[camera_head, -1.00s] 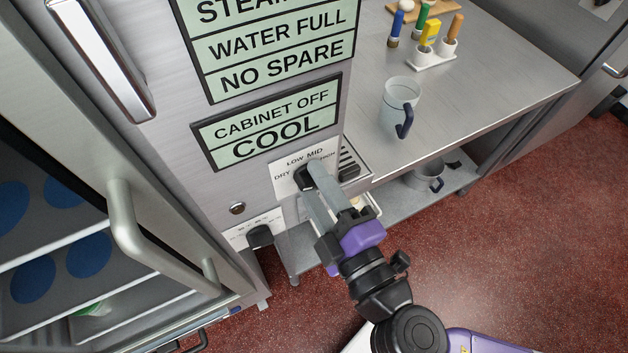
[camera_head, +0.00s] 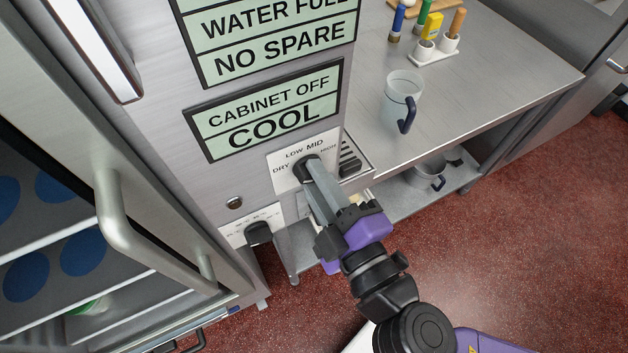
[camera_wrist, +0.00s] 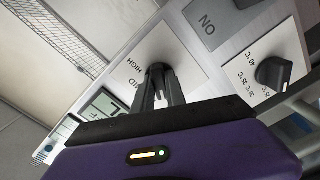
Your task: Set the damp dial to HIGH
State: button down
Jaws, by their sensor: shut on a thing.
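The damp dial (camera_head: 301,169) is a dark knob on a white plate (camera_head: 285,179) marked DRY, LOW, MID and HIGH on the steel cabinet front. My gripper (camera_head: 311,172) is shut on it, both grey fingers closed around the knob. In the wrist view the black damp dial (camera_wrist: 157,72) sits between the fingertips (camera_wrist: 158,86), with HIGH and MID readable beside it. The fingers hide most of the knob, so I cannot tell which mark it points to.
A second black dial (camera_head: 259,233) with a temperature scale sits lower on the cabinet. Label panels (camera_head: 265,110) read CABINET OFF and COOL. The open glass door's handle (camera_head: 125,225) is at left. A jug (camera_head: 403,92) stands on the steel counter (camera_head: 480,90) at right.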

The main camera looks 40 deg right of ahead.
jog(key=shift+m, duration=0.9)
jog(key=m, duration=0.3)
jog(key=shift+f, duration=0.1)
jog(key=shift+m, duration=1.9)
